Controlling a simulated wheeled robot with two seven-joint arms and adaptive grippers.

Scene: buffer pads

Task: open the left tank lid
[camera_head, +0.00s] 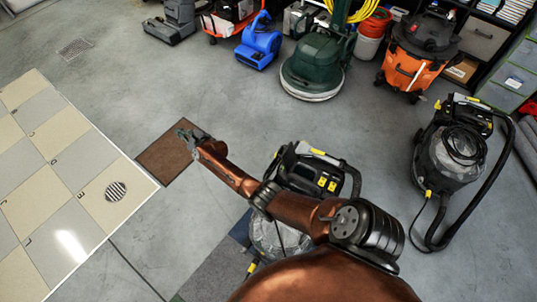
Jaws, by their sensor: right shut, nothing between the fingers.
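Two black and grey tank machines with clear tanks and yellow latches stand on the floor. The left tank machine (328,181) is at the centre, partly hidden behind my copper-coloured right arm. Its dark top lid (310,172) appears down, and its clear tank (272,242) shows below the arm. The right tank machine (449,155) stands at the right with a black hose. My right gripper (184,135) is shut and empty, to the left of the left machine and apart from it, in front of the brown mat in the picture. My left gripper is not in view.
A brown mat (160,165) lies beside a checkered platform (60,190) with a round drain. A green floor machine (315,65), a blue blower (259,45) and an orange vacuum (415,50) stand at the back. Grey floor (110,95) is clear at upper left.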

